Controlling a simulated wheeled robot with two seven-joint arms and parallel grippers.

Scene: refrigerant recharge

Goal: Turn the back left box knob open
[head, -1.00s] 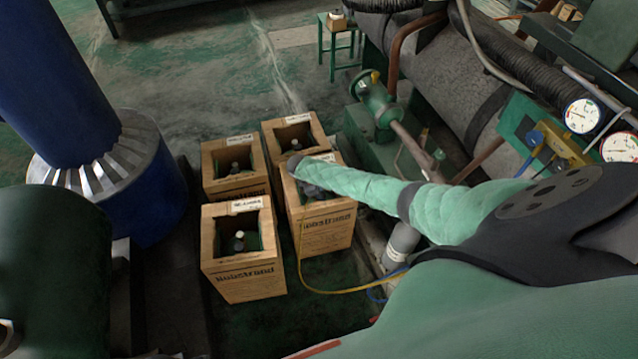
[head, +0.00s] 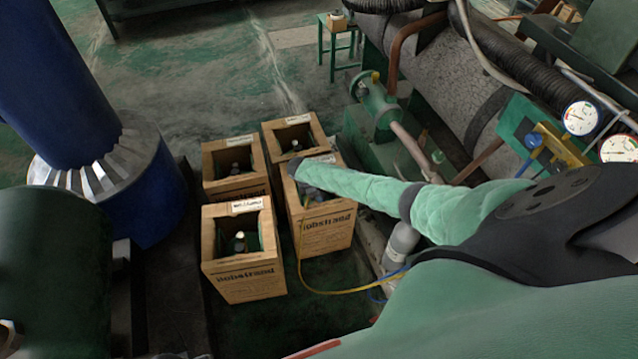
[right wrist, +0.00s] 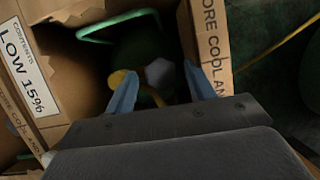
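The back left box (head: 234,185) is an open-topped cardboard box with a white label; a bottle top with a small pale knob (head: 235,168) shows inside it. My right arm reaches over the front right box (head: 326,228), and my right gripper is low at its opening, mostly hidden in the head view. In the right wrist view, the blue fingers of my right gripper (right wrist: 158,88) are apart inside a box. A grey faceted knob (right wrist: 160,73) lies between and just beyond the fingertips, with gaps on both sides. A yellow fitting (right wrist: 122,80) is beside it. My left gripper is not in view.
A front left box (head: 243,273) and a back right box (head: 285,125) stand close by. A yellow hose (head: 330,292) runs from the front right box to the right. Pressure gauges (head: 581,117) and pipes are at right, a blue column (head: 65,80) at left.

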